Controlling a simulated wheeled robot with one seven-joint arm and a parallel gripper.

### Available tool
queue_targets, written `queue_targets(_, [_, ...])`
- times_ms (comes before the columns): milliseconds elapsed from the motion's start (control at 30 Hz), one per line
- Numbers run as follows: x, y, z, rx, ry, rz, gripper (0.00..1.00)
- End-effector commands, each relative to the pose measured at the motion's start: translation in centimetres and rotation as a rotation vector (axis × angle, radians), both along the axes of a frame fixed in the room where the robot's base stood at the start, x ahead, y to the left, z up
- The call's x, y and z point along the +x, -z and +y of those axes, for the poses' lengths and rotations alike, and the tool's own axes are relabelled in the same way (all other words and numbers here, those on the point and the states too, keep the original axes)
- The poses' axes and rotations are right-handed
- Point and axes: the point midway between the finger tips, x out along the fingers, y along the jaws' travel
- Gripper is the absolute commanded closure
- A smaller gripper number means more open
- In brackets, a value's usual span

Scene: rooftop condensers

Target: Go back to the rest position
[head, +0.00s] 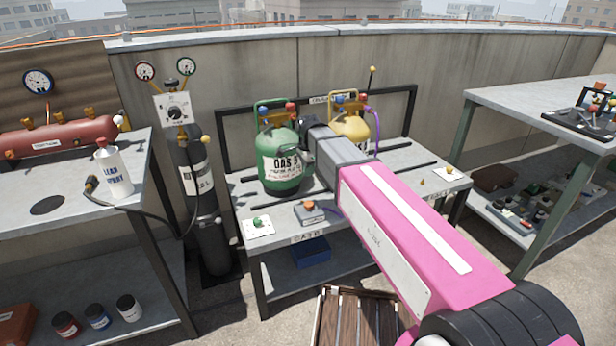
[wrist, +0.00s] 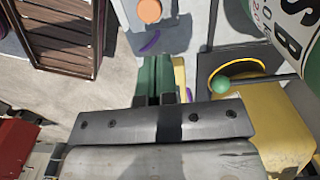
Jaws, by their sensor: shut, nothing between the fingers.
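My gripper (wrist: 156,76) shows in the wrist view with its two fingers together and nothing between them. It is above the bench area, near a small grey box with an orange knob (wrist: 149,11) and a purple piece (wrist: 150,42). In the head view my pink and grey arm reaches over the middle bench (head: 400,158), and its grey end hides the fingers. A green GAS B cylinder (head: 281,165) stands just left of that end; part of it shows at the upper right in the wrist view (wrist: 300,35). A yellow cylinder (head: 351,129) stands behind, partly hidden by my arm.
A dark gauge cylinder (head: 197,180) stands between benches. A wooden crate (head: 335,318) sits on the floor in front. Another bench (head: 520,100) is at right.

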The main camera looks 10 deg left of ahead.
Motion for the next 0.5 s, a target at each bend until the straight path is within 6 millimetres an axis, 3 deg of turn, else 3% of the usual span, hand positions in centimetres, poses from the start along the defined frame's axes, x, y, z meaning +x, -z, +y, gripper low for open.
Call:
queue_targets(367, [0.0, -0.1, -0.1, 0.000, -0.001, 0.000, 1.00])
queue_targets(500, [-0.3, 0.7, -2.0, -0.001, -0.038, 0.002, 1.00])
